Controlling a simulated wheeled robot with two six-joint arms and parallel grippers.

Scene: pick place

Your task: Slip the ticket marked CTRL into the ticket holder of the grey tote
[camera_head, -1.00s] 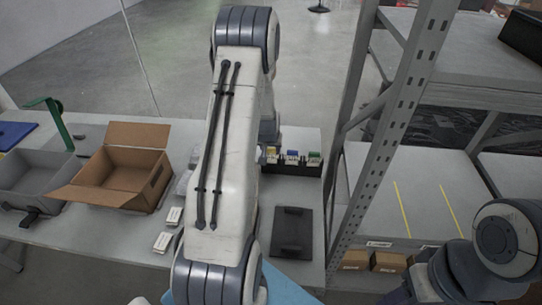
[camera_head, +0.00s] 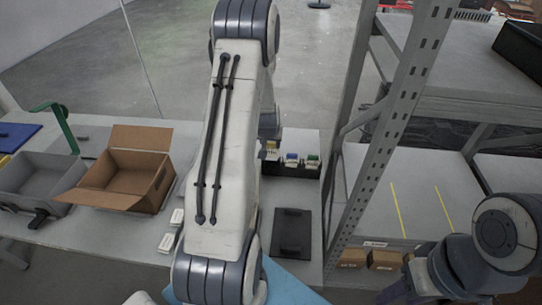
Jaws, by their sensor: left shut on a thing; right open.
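The grey tote (camera_head: 62,194) stands at the left of the table, with a dark fitting (camera_head: 38,217) on its near side that may be its ticket holder. A black rack (camera_head: 300,170) stands behind my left arm, with a blue-topped ticket (camera_head: 292,159) and a green-topped ticket (camera_head: 313,160) in it. My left gripper (camera_head: 268,146), mostly hidden by its arm, is shut on a pale ticket with a yellow top (camera_head: 272,153), raised above the others. Its marking is too small to read. My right arm shows at lower right; its gripper is out of view.
An open cardboard box (camera_head: 128,180) stands between the tote and my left arm. White cards (camera_head: 167,242) lie near the front edge. A black flat board (camera_head: 292,233) lies right of the arm. A metal shelf post (camera_head: 385,150) rises at right.

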